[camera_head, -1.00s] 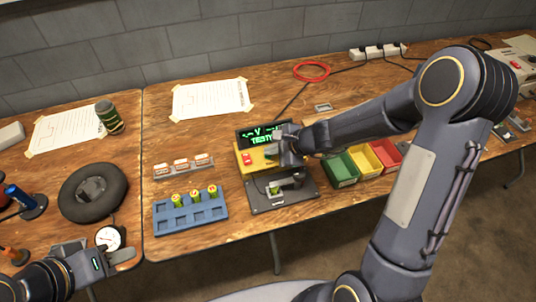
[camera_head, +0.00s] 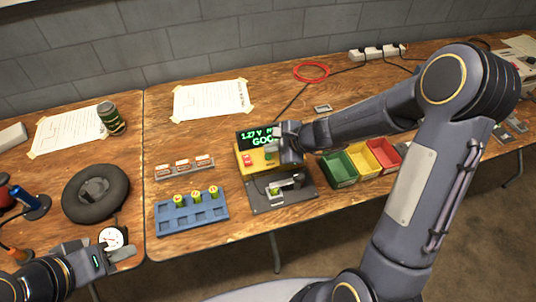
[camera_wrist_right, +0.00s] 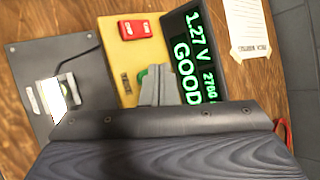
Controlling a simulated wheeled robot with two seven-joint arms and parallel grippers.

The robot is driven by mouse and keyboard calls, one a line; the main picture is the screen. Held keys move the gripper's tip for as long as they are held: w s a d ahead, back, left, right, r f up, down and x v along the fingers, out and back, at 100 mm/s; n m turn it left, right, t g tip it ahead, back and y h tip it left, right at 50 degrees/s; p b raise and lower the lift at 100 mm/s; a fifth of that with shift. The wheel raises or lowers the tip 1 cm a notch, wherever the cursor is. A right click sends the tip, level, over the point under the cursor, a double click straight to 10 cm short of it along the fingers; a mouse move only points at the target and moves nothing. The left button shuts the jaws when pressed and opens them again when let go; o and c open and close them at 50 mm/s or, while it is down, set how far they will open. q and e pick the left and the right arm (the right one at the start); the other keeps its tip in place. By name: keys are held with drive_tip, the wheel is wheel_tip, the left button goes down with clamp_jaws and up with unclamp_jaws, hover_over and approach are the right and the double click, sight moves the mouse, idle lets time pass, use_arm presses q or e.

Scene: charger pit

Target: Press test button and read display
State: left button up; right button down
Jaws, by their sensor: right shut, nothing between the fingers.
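The yellow tester (camera_head: 257,159) stands on the middle table with a black display (camera_head: 256,138) behind it. In the right wrist view the display (camera_wrist_right: 196,62) reads "1.27 V" and "GOOD" in green; another figure beside the voltage is partly cut off. A red button or switch (camera_wrist_right: 135,29) and a green button (camera_wrist_right: 142,76) sit on the yellow panel. My right gripper (camera_wrist_right: 159,84) is shut and empty, its tips over or beside the green button and partly hiding it; contact cannot be told. My left gripper (camera_head: 123,252) is at the lower left, beside a dial gauge, its opening unclear.
A black plate with a cradle (camera_head: 283,188) lies before the tester. A blue rack (camera_head: 190,222) holds several green cells. Green, yellow and red bins (camera_head: 341,171) stand to the right, under my right arm. A black tyre (camera_head: 95,205) lies left.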

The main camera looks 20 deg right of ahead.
wheel_tip(320, 180, up, 5)
drive_tip(key=p, duration=0.3)
drive_tip(key=shift+f+p, duration=0.15)
drive_tip(key=shift+p, duration=0.25)
idle(0.4)
wheel_tip(320, 180, up, 7)
drive_tip(key=n, duration=0.3)
hover_over(272, 159)
drive_tip(key=s, duration=0.3)
drive_tip(key=s+r+n+y, duration=0.1)
drive_tip(key=s+r+n, duration=0.45)
drive_tip(key=s, duration=0.25)
drive_tip(key=s+d+n+h, duration=0.1)
drive_tip(key=s+n, duration=0.3)
drive_tip(key=s, duration=0.4)
drive_tip(key=s+d+n+g+h, duration=0.1)
drive_tip(key=s+d+n+h, duration=0.1)
drive_tip(key=s, duration=0.6)
drive_tip(key=shift+s+d+n+h, duration=0.15)
drive_tip(key=shift+d+n+h, duration=0.15)
drive_tip(key=shift+d+n, duration=0.7)
